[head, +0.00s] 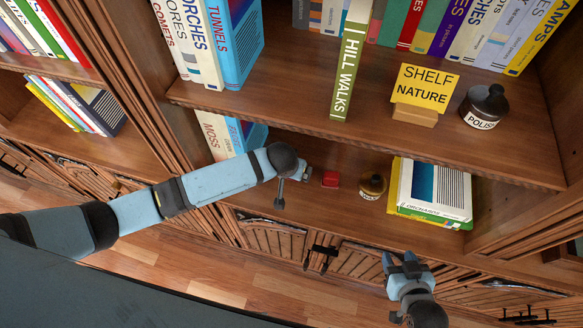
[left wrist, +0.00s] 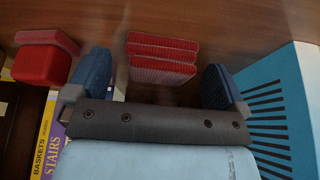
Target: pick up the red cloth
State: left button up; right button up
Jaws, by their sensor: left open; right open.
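The red cloth (left wrist: 162,58) is a folded, ribbed stack of layers on the wooden shelf. In the left wrist view it lies ahead of and between the two fingers of my left gripper (left wrist: 158,82), which is open with nothing held. In the head view my left gripper (head: 292,186) is at the lower shelf, and it hides the cloth there. My right gripper (head: 403,262) is open and empty, low in front of the cabinet doors.
A small red block-like object (head: 331,179) sits beside my left gripper; it also shows in the left wrist view (left wrist: 42,66). A dark-lidded jar (head: 373,186) and a book stack (head: 432,194) stand further right. A blue striped book (left wrist: 275,110) is close on the other side. The upper shelf (head: 290,115) overhangs.

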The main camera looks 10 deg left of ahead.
pick_arm(q)
jog(key=shift+w+f, duration=0.15)
jog(key=shift+f, duration=0.25)
jog(key=c, duration=1)
jog(key=shift+r, duration=0.2)
jog(key=shift+r, duration=0.25)
jog(key=b+v, duration=0.1)
jog(key=v, duration=0.1)
jog(key=shift+r, duration=0.3)
jog(key=s, duration=0.5)
jog(key=s+a+b, duration=0.1)
jog(key=s, duration=0.5)
jog(key=s+a+b, duration=0.1)
jog(key=s, duration=0.5)
jog(key=shift+s+a+r, duration=0.1)
jog(key=shift+a, duration=0.1)
